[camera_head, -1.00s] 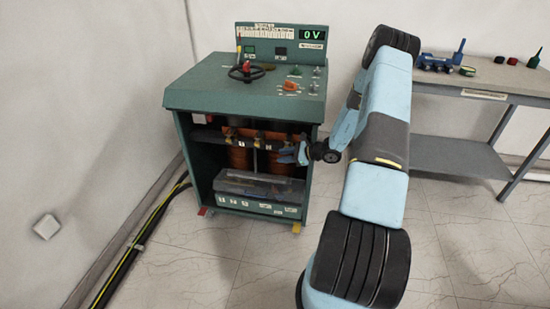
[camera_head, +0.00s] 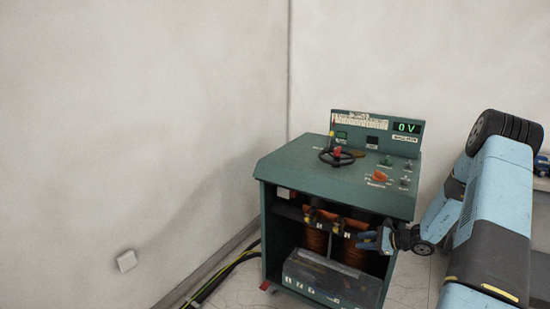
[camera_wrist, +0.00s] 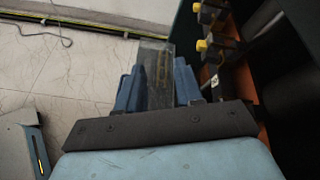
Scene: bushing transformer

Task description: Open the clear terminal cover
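The clear terminal cover (camera_head: 330,277) looks like a smoky see-through box low in the front opening of the green transformer cabinet (camera_head: 275,235). In the wrist view, a translucent panel (camera_wrist: 157,80), apparently part of this cover, shows between and beyond my fingers. My gripper (camera_head: 368,240) is at the right side of the opening, above the cover's right end. In the wrist view, my gripper (camera_wrist: 157,66) has its two blue fingers apart, with the panel seen in the gap. I cannot tell whether either finger touches it.
Copper coils (camera_head: 315,240) and terminals with yellow caps (camera_wrist: 202,45) are close to the right of the fingers in the wrist view. A handwheel (camera_head: 337,156) and knobs sit on the cabinet top, with a display reading 0 V. Cables (camera_head: 215,280) run along the left wall.

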